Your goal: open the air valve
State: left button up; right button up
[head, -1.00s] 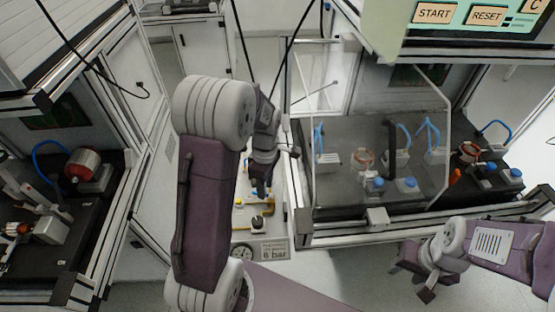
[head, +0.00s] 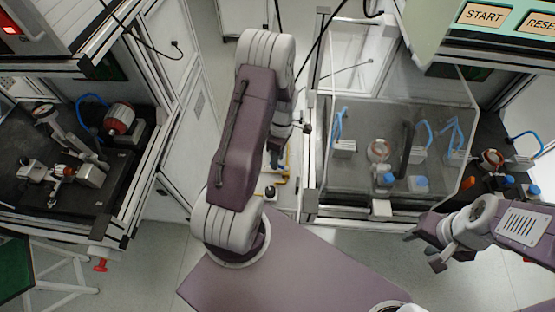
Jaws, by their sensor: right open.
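The air panel (head: 290,204) is a narrow white board between the two stations, mostly hidden behind my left arm. A bit of yellow air fitting (head: 286,172) and a dark round part (head: 270,192) show on it; I cannot tell which is the valve handle. My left gripper (head: 274,160) points down over the panel close to the yellow fitting. My arm partly covers it, so its jaws and any contact are unclear. My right gripper (head: 422,246) is open and empty in front of the right station, away from the panel.
The right station (head: 335,190) has a clear guard over blue-capped parts. START and RESET buttons (head: 484,15) are at upper right. The left station (head: 30,140) holds a red and silver motor (head: 119,119). A red knob (head: 100,265) hangs below it. Grey floor lies between.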

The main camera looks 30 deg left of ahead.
pick_arm(q)
jog(key=shift+s+f, duration=0.15)
jog(key=shift+f, duration=0.35)
grip_shut()
